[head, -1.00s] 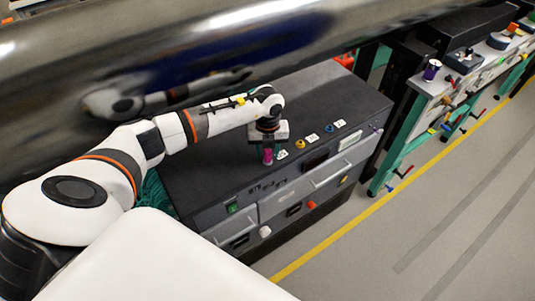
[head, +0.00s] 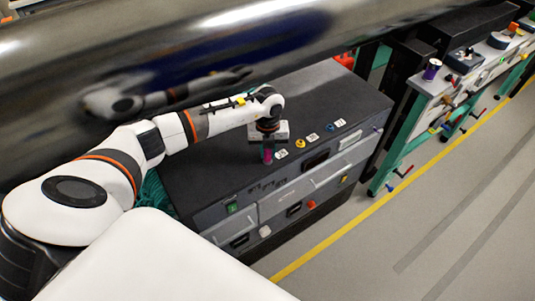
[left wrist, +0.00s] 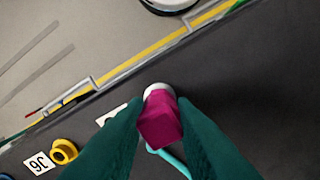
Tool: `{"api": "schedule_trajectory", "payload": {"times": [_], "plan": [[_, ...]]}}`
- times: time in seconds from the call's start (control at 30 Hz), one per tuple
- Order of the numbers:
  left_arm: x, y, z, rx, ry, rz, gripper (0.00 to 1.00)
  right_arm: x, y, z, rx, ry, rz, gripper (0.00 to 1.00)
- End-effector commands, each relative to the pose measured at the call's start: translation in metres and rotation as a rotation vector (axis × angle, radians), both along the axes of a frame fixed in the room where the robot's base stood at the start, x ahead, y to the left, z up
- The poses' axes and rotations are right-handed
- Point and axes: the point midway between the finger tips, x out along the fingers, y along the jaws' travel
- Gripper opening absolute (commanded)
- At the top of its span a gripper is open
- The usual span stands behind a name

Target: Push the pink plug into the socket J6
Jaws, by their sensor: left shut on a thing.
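The pink plug (left wrist: 160,121) is held between the teal fingers of my left gripper (left wrist: 155,125), which is shut on it. In the head view, the plug (head: 267,155) stands near the front edge of the dark cabinet top. In the left wrist view a white ring (left wrist: 157,88) shows at the plug's far end; I cannot tell how far the plug sits in it. A partly hidden label (left wrist: 110,115) lies beside it. A yellow socket (left wrist: 65,151) is to the left, with an upside-down label (left wrist: 38,163) that appears to read J6. My right gripper is not in view.
A blue socket (head: 328,127) stands farther right along the cabinet's (head: 335,95) edge. A large shiny pipe (head: 230,50) runs behind and above my arm. A teal cable (left wrist: 170,160) shows beneath the plug. Another bench (head: 430,85) stands at right, with open floor in front.

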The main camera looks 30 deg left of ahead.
Motion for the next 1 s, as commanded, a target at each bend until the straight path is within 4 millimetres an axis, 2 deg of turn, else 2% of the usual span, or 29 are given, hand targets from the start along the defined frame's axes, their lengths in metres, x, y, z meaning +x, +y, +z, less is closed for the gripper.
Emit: {"api": "schedule_trajectory", "payload": {"times": [1.0], "plan": [[0.000,0.000,0.017,0.000,-0.001,0.000,0.00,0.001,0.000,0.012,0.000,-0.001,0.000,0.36]]}}
